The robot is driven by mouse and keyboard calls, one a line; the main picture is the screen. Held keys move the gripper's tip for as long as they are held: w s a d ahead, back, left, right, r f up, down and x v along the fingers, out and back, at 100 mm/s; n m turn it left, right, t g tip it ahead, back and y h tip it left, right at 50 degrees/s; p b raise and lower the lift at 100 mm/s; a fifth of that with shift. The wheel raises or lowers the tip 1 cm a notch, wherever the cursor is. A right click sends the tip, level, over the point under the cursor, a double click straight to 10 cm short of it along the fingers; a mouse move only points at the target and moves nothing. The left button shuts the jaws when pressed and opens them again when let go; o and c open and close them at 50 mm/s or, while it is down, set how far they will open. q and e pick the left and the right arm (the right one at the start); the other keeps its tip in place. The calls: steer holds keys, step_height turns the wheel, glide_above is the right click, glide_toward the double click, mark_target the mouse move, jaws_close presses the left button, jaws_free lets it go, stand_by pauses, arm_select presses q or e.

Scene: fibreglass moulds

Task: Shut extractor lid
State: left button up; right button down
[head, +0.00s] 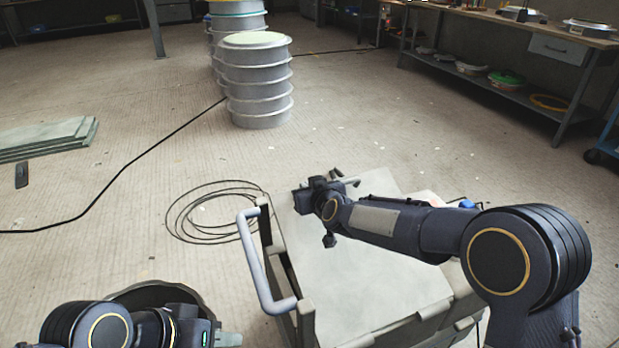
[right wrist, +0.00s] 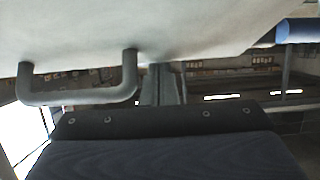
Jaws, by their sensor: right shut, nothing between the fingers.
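The extractor is a boxy grey unit whose pale, flat lid (head: 370,270) shows in the head view. The lid's pale face (right wrist: 150,20) fills the top of the right wrist view, with a grey U-shaped handle (right wrist: 80,97) on it. My right gripper (head: 338,178) is at the lid's far edge in the head view, partly hidden by its own wrist. Its shut, empty fingers (right wrist: 162,80) show beside the handle, not around it. I cannot tell the lid's exact angle. My left gripper (head: 228,340) is low at the bottom edge, away from the lid; its fingers are mostly cut off.
A grey bar handle (head: 262,270) stands out on the extractor's left side. A coiled black cable (head: 205,212) lies on the floor beyond it. Ribbed grey drums (head: 260,85) stand further back, and a workbench (head: 520,35) is at the back right. Floor left of the extractor is mostly free.

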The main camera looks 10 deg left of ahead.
steer(key=w+f, duration=0.1)
steer(key=f, duration=0.2)
steer(key=w+a+f+b, duration=0.1)
steer(key=f, duration=0.2)
steer(key=w+a+f+b, duration=0.1)
steer(key=f, duration=0.3)
steer(key=shift+g+h, duration=0.5)
steer(key=shift+g, duration=0.2)
steer(key=f, duration=0.2)
steer(key=f+p, duration=0.1)
steer(key=f, duration=0.1)
steer(key=shift+w+a, duration=0.25)
steer(key=shift+w, duration=0.05)
arm_select(q)
steer(key=shift+w+a, duration=0.25)
steer(key=shift+w, duration=0.15)
arm_select(e)
steer(key=shift+f, duration=0.6)
